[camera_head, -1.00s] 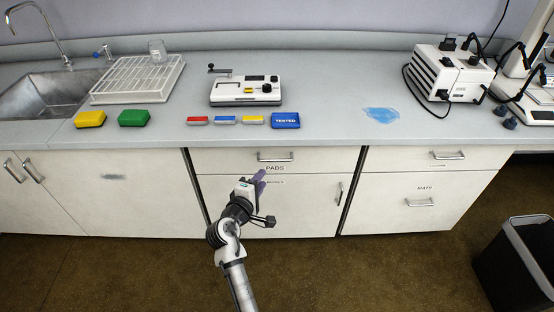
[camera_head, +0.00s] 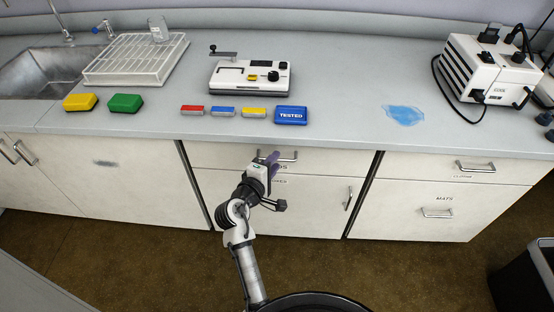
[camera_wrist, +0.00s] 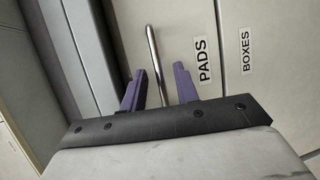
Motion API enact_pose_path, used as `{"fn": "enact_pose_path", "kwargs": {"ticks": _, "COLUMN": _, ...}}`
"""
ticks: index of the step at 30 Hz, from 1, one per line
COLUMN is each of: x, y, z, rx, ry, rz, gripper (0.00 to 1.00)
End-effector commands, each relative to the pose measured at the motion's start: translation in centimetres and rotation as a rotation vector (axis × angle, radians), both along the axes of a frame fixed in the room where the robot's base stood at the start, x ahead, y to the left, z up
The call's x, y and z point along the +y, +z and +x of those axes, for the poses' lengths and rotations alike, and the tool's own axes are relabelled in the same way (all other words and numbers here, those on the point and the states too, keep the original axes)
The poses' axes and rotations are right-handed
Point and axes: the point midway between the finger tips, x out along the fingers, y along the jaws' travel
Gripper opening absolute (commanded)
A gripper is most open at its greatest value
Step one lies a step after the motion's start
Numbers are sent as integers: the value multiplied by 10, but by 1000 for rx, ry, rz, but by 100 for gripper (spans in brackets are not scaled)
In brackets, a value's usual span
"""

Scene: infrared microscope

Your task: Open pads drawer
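The pads drawer (camera_head: 222,156) is the shut white front under the counter, with a metal bar handle (camera_head: 291,156). My gripper (camera_head: 272,159) is in front of this handle and hides part of it and of the PADS label. In the wrist view, my gripper (camera_wrist: 158,88) is open, with its two purple fingers apart. The handle (camera_wrist: 155,58) runs between the fingers, with a gap visible on each side. The PADS label (camera_wrist: 204,60) is just right of the fingers. I cannot tell exactly how deep the handle sits between them.
The boxes cupboard (camera_head: 312,210) is below the drawer, with an upright handle (camera_head: 349,198). The drawers at right (camera_head: 455,195) are shut. On the counter above stand a white instrument (camera_head: 250,77), small coloured blocks and a blue TESTED box (camera_head: 291,115). A dark bin (camera_head: 525,280) stands on the floor at right.

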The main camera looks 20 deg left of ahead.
Motion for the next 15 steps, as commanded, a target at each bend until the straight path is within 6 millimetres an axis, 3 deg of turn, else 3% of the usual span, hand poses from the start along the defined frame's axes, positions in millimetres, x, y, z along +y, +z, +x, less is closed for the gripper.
{"fn": "enact_pose_path", "kwargs": {"ticks": 6, "x": 0, "y": 0, "z": 0, "rx": 0, "ry": 0, "rz": 0, "gripper": 30}}
{"fn": "enact_pose_path", "kwargs": {"ticks": 13, "x": 0, "y": 0, "z": 0, "rx": 0, "ry": 0, "rz": 0, "gripper": 0}}
{"fn": "enact_pose_path", "kwargs": {"ticks": 15, "x": 0, "y": 0, "z": 0, "rx": 0, "ry": 0, "rz": 0, "gripper": 0}}
